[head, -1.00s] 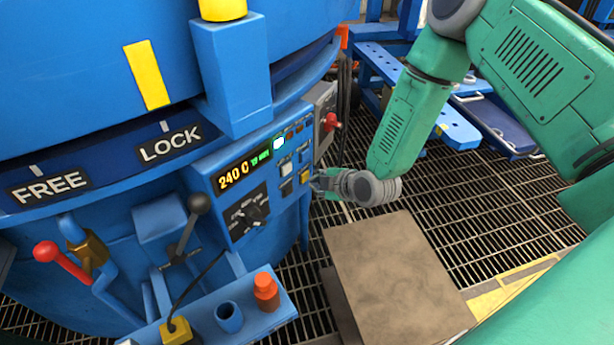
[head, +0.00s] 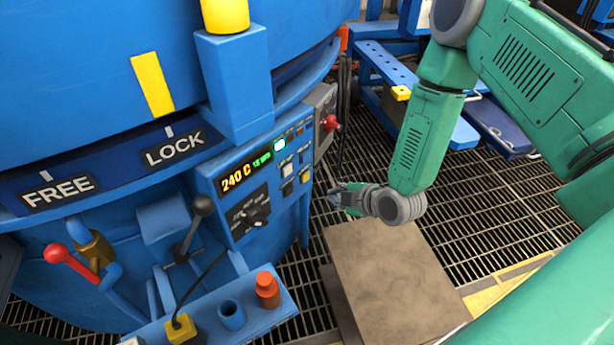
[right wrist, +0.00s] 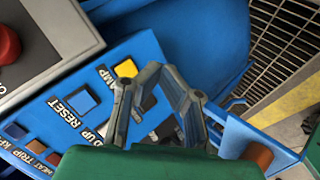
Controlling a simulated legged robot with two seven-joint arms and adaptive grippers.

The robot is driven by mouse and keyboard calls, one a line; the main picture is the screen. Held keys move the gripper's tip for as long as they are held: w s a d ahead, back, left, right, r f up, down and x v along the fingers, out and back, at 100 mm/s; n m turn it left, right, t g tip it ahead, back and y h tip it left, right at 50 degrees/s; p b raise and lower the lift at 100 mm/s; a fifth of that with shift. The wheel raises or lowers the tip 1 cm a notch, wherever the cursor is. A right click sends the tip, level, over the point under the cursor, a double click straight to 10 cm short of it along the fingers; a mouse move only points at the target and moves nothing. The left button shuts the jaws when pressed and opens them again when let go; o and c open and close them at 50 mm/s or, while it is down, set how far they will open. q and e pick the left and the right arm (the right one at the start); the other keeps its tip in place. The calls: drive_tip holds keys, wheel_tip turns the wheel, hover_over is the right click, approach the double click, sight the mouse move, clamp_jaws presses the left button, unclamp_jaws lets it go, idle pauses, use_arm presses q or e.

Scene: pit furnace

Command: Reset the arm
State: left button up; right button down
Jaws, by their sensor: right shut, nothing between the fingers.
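My right gripper (head: 338,191) is shut and empty, in the air just right of the control panel's buttons in the head view. In the right wrist view the gripper (right wrist: 150,72) shows in front of the panel (right wrist: 40,118), and its fingers cover part of it. A blue button (right wrist: 81,101) labelled RESET and a yellow button (right wrist: 125,68) show beside the fingers. In the head view the panel's display (head: 246,172) reads 240 C, with a dark knob (head: 250,214) below it. My left gripper does not show.
The blue furnace (head: 90,60) fills the left side, with FREE and LOCK labels. A red-knobbed lever (head: 56,253), a black-knobbed lever (head: 202,206) and a shelf with an orange-red item (head: 267,290) stand in front. A brown block (head: 395,285) lies below my arm, over grating.

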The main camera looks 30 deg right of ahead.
idle(0.4)
drive_tip(key=s+a+m+g+p, duration=0.1)
drive_tip(key=s+m+g+p, duration=0.1)
drive_tip(key=s, duration=0.7)
drive_tip(key=s+a+r+m+g+h+p, duration=0.1)
drive_tip(key=s+a+m+g+p, duration=0.1)
drive_tip(key=s+m+g, duration=0.2)
drive_tip(key=s+a+r+m+g+h+p, duration=0.1)
drive_tip(key=s+m, duration=0.6)
drive_tip(key=s, duration=0.7)
drive_tip(key=g+p, duration=0.1)
drive_tip(key=g, duration=0.1)
drive_tip(key=shift+a+r+g, duration=0.2)
drive_tip(key=shift+a+g, duration=0.15)
drive_tip(key=shift+g, duration=0.05)
drive_tip(key=shift+w, duration=0.1)
